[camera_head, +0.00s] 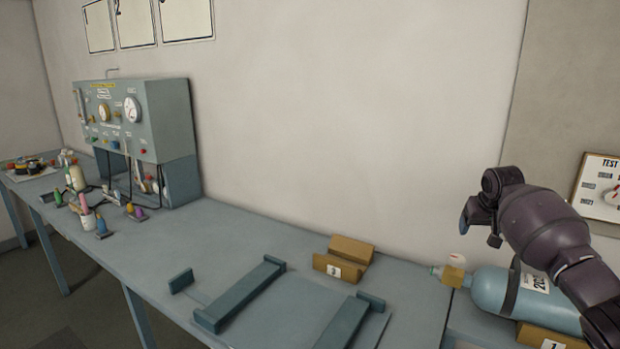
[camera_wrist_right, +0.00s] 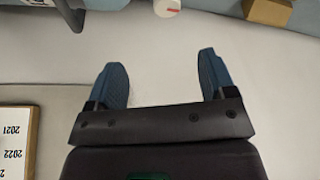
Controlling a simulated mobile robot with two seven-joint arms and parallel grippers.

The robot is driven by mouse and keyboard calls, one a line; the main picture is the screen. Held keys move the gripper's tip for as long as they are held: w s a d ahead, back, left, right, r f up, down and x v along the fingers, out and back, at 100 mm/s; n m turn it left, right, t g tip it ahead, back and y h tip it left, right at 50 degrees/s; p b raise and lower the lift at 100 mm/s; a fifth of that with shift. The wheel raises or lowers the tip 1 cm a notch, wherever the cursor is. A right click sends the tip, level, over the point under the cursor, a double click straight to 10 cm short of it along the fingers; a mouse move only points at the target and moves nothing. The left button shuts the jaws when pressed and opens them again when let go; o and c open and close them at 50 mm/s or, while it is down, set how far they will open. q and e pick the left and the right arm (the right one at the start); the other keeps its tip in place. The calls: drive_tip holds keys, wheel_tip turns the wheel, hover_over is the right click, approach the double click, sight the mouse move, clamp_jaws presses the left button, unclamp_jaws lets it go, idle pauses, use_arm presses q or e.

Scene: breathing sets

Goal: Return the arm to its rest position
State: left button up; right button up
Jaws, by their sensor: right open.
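My right gripper (camera_head: 480,222) is raised above the right end of the bench, in front of the wall. In the right wrist view its two blue fingertips (camera_wrist_right: 164,82) stand wide apart with nothing between them. A light blue cylinder (camera_head: 490,293) with a black strap and a white label lies on its side on the bench below my right arm. A brass-coloured valve (camera_head: 453,277) is at its left end. My left gripper is not in view.
A cardboard-coloured holder (camera_head: 343,259) stands left of the cylinder. Blue-grey rails (camera_head: 240,294) lie on the bench (camera_head: 225,225). A gauge panel (camera_head: 150,115) and small bottles stand at the far left. A test board (camera_head: 598,188) hangs on the right wall.

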drive_tip(key=w+a+r+n+t, duration=0.1)
drive_tip(key=w+a+n+t, duration=0.1)
drive_tip(key=a+n+t, duration=0.35)
drive_tip(key=s+a+f+t+y, duration=0.3)
drive_tip(key=s+a+f+t, duration=0.2)
drive_tip(key=s+a+f, duration=0.45)
use_arm(q)
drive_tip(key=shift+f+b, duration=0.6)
drive_tip(key=shift+b, duration=0.45)
use_arm(e)
drive_tip(key=s+f+m+g, duration=0.1)
drive_tip(key=s+f, duration=0.6)
drive_tip(key=s, duration=0.6)
drive_tip(key=s+f+g+h, duration=0.1)
drive_tip(key=s+f, duration=0.7)
drive_tip(key=s, duration=0.4)
drive_tip(key=s+f+m+g+h, duration=0.1)
drive_tip(key=s+f, duration=0.7)
drive_tip(key=s, duration=0.5)
drive_tip(key=shift+s+a+f+m+g, duration=0.2)
drive_tip(key=shift+s+a+m+g, duration=0.1)
drive_tip(key=shift+s+m+g, duration=0.05)
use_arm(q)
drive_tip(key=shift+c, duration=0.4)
use_arm(e)
drive_tip(key=shift+c, duration=0.4)
